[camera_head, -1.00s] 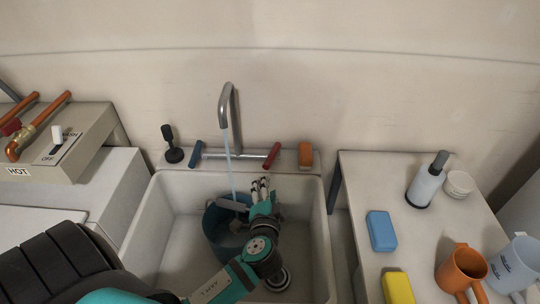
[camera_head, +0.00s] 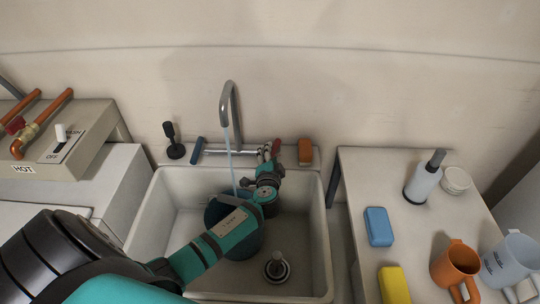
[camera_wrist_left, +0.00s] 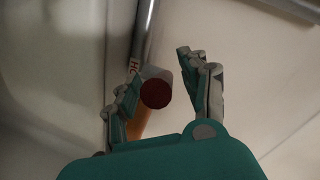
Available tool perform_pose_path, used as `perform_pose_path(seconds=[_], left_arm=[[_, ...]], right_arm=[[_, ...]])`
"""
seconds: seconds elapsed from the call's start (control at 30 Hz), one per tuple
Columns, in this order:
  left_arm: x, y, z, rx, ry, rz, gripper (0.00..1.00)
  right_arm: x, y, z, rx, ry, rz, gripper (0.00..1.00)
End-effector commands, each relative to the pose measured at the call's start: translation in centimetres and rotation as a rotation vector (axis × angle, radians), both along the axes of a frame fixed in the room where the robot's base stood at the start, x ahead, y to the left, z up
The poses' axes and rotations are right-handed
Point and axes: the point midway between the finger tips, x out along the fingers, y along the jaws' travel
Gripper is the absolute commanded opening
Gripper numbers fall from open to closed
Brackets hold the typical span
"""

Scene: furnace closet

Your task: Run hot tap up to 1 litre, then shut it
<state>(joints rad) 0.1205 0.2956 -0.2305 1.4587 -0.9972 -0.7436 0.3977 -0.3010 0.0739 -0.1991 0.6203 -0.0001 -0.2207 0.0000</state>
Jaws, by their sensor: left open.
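The tap (camera_head: 229,100) stands behind the sink, and a thin stream of water falls from its spout into a dark blue bucket (camera_head: 247,246) in the basin. My left arm covers much of the bucket, and its water level cannot be read. The tap bar (camera_head: 232,152) has a blue lever (camera_head: 197,151) at left and a red lever (camera_head: 276,146) at right. My left gripper (camera_head: 271,157) is open at the red lever. In the left wrist view, the red lever end (camera_wrist_left: 156,93) lies between the open fingers (camera_wrist_left: 160,68), beside lettering that reads "HO". Contact cannot be told.
An orange block (camera_head: 305,152) stands just right of the red lever. A black-handled item (camera_head: 174,141) stands left of the tap. A drain plug (camera_head: 277,266) sits in the basin. The right table (camera_head: 418,235) holds a sponge, mugs and a bottle.

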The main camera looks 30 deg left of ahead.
Motion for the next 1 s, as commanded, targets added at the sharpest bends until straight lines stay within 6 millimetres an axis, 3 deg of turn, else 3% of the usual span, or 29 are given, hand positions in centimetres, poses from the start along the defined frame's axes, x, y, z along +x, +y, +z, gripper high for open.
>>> perform_pose_path(seconds=[0.13,0.5,0.83,1.0], left_arm=[[0.0,0.0,0.0,0.0,0.0,0.0,0.45],[0.0,0.0,0.0,0.0,0.0,0.0,0.0],[0.0,-0.1,-0.1,-0.001,0.0,0.005,0.0],[0.3,-1.0,-0.8,-0.007,-0.007,0.104,0.0]], right_arm=[[-0.1,0.0,0.0,0.0,0.002,0.0,0.45],[-0.1,-0.5,0.0,-0.006,0.001,0.003,0.45],[0.0,-0.6,-0.2,-0.008,0.0,0.003,0.45],[0.0,-0.6,-2.8,-0.007,-0.001,0.003,0.45]])
